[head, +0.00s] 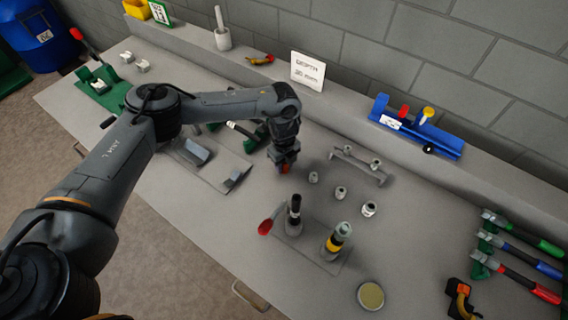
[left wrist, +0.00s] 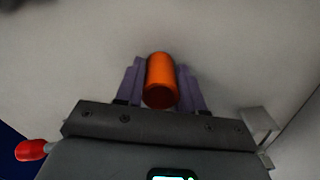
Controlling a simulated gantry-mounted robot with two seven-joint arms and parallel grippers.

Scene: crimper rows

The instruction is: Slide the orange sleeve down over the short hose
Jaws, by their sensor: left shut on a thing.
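The orange sleeve (left wrist: 162,80) is between the purple fingers of my left gripper (left wrist: 161,88) in the left wrist view. The gripper is shut on it. In the head view my left gripper (head: 286,168) points down over the bench, with a little of the orange showing at its tip. Two dark upright pieces stand on a grey plate nearer the front: a plain dark hose (head: 294,212) and one with a yellow band (head: 336,240). I cannot tell for sure which is the short hose. The sleeve is apart from both, behind the plain one. My right gripper is not in view.
A red spoon-like tool (head: 267,226) lies left of the hoses. Several small metal fittings (head: 340,192) and a low grey rack (head: 358,168) stand to the right. A round tin (head: 371,295) is in front. Crimpers (head: 520,265) lie at the far right.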

